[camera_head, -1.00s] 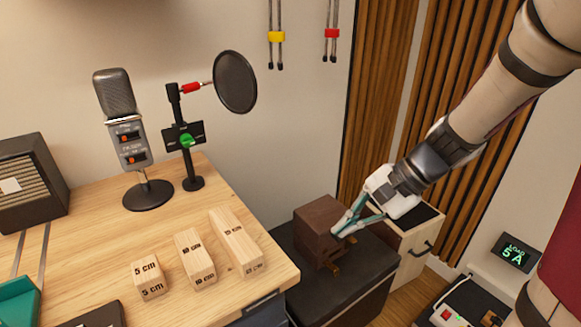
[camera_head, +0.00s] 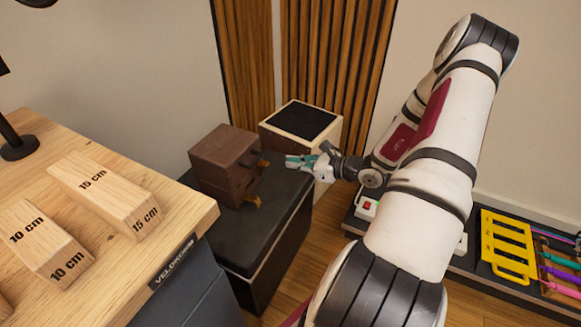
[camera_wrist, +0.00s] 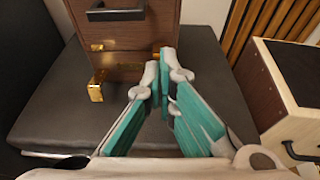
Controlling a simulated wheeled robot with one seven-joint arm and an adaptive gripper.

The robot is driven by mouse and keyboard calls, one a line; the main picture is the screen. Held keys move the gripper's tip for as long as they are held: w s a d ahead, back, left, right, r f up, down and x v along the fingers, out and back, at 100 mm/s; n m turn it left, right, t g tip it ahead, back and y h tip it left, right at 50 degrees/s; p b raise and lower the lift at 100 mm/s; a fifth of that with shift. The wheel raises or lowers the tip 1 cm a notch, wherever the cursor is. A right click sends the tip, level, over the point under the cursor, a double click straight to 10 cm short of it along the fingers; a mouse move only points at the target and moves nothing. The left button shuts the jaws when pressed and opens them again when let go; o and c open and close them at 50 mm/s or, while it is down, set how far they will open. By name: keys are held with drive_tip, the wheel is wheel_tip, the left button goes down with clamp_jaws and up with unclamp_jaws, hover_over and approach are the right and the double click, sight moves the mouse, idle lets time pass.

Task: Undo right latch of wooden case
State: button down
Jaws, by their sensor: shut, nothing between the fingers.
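The dark brown wooden case (camera_head: 222,170) stands on a black-topped cabinet, its front facing right in the head view. Its left brass latch (camera_head: 254,201) sticks out low at the front; in the wrist view this latch (camera_wrist: 96,86) lies below a brass plate on the case (camera_wrist: 120,68). The right brass latch (camera_head: 264,163) shows at the front's far side; in the wrist view only a bit of brass shows behind my fingertips. My gripper (camera_head: 290,161) is shut and empty, in front of the right latch; its fingertips (camera_wrist: 160,72) show in the wrist view. Contact with the latch cannot be told.
The black cabinet top (camera_head: 262,232) is clear in front of the case. A pale wooden box with a black top (camera_head: 303,121) stands behind and right, close to my gripper. A wooden desk (camera_head: 188,208) with labelled blocks is at left.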

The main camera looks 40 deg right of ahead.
drive_tip(key=b+x, duration=0.3)
drive_tip(key=x, duration=0.5)
drive_tip(key=shift+b, duration=0.3)
idle(0.3)
drive_tip(key=shift+f, duration=0.1)
drive_tip(key=shift+s+f+b, duration=0.2)
drive_tip(key=shift+f+b, duration=0.25)
drive_tip(key=shift+f, duration=0.3)
drive_tip(key=shift+s+f+b, duration=0.15)
drive_tip(key=shift+f+b, duration=0.25)
drive_tip(key=shift+f, duration=0.35)
drive_tip(key=shift+s+f, duration=0.1)
drive_tip(key=shift+f, duration=0.05)
drive_tip(key=shift+s+f, duration=0.15)
drive_tip(key=shift+f, duration=0.1)
drive_tip(key=shift+s+d+f+b, duration=0.4)
drive_tip(key=shift+s+f+b, duration=0.1)
drive_tip(key=shift+s+f, duration=0.15)
